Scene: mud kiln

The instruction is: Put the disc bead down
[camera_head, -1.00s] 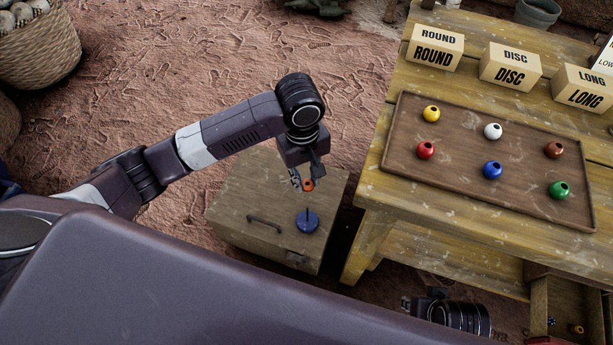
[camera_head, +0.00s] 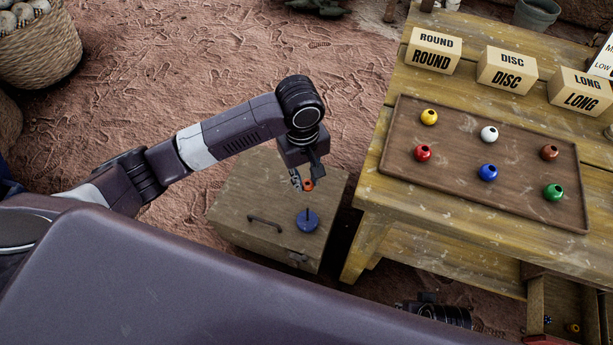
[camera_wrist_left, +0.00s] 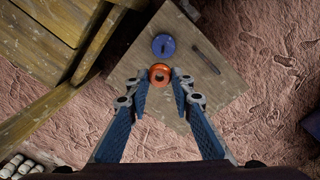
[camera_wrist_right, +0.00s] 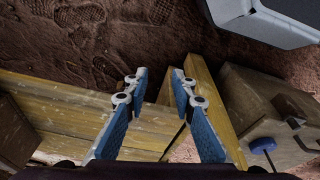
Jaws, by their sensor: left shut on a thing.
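An orange disc bead (camera_head: 307,185) is held between the fingertips of my left gripper (camera_head: 302,181), above a wooden box (camera_head: 240,205). The left wrist view shows the bead (camera_wrist_left: 160,74) with its dark hole between the left fingertips (camera_wrist_left: 161,76). A blue disc with an upright thin peg (camera_head: 307,222) stands on the box, just below the bead in the head view; the bead looks apart from it. My right gripper (camera_wrist_right: 157,76) is empty, with a gap between its fingers, near yellow wooden furniture.
A wooden table (camera_head: 373,217) on the right holds a brown tray (camera_head: 455,180) with several coloured beads. Blocks labelled ROUND (camera_head: 433,55), DISC (camera_head: 508,72) and LONG (camera_head: 583,92) stand behind it. An open drawer (camera_head: 537,300) is at lower right.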

